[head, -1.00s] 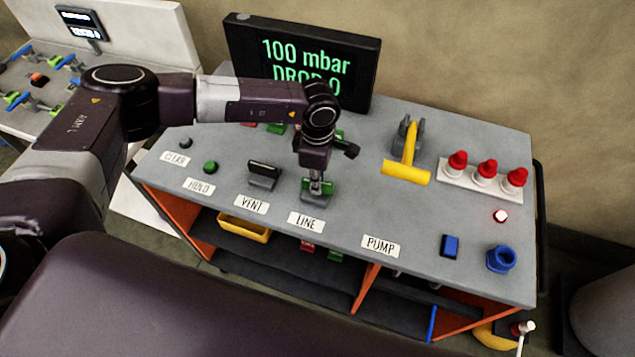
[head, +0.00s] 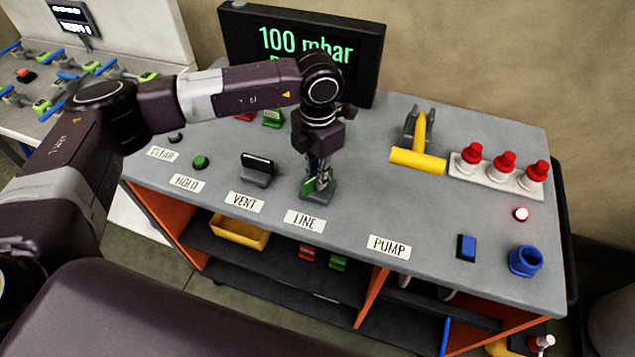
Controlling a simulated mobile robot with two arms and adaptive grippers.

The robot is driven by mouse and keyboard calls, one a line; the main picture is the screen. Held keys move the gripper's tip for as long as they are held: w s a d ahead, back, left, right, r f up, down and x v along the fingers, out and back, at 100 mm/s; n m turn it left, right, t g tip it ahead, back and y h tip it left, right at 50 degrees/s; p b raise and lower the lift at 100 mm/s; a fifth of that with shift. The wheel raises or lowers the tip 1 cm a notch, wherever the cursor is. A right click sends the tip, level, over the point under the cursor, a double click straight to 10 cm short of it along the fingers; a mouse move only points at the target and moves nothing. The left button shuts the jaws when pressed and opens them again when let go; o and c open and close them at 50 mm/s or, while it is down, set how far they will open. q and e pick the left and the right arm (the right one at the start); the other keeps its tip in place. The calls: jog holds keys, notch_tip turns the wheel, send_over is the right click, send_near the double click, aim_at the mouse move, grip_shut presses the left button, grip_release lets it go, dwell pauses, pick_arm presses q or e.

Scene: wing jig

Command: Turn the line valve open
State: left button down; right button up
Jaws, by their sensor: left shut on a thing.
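The line valve (head: 317,195) stands on the grey bench top behind the LINE label (head: 305,220). It has a dark base and a green handle. My left gripper (head: 318,180) points down from above and is shut on the green handle, which now sits at a slant. The fingers hide part of the handle. The vent valve (head: 258,168), with a black handle, stands to the left behind the VENT label (head: 244,202). The display (head: 300,50) at the back reads 100 mbar; its lower line is mostly hidden by my arm. My right gripper is out of view.
A yellow pump handle (head: 418,160) stands to the right, near several red-capped white fittings (head: 503,168). A blue switch (head: 466,247), a blue socket (head: 525,261) and a lit red lamp (head: 521,214) are at the right. The bench top between valve and pump handle is clear.

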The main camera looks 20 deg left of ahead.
pick_arm(q)
jog(key=n+b, duration=0.3)
jog(key=n, duration=0.2)
jog(key=shift+w+b, duration=0.1)
jog(key=shift+b, duration=0.2)
jog(key=shift+r+n+b, duration=0.1)
jog(key=shift+n+b, duration=0.35)
jog(key=shift+n, duration=0.25)
jog(key=c, duration=2)
grip_release()
notch_tip(320, 180, up, 12)
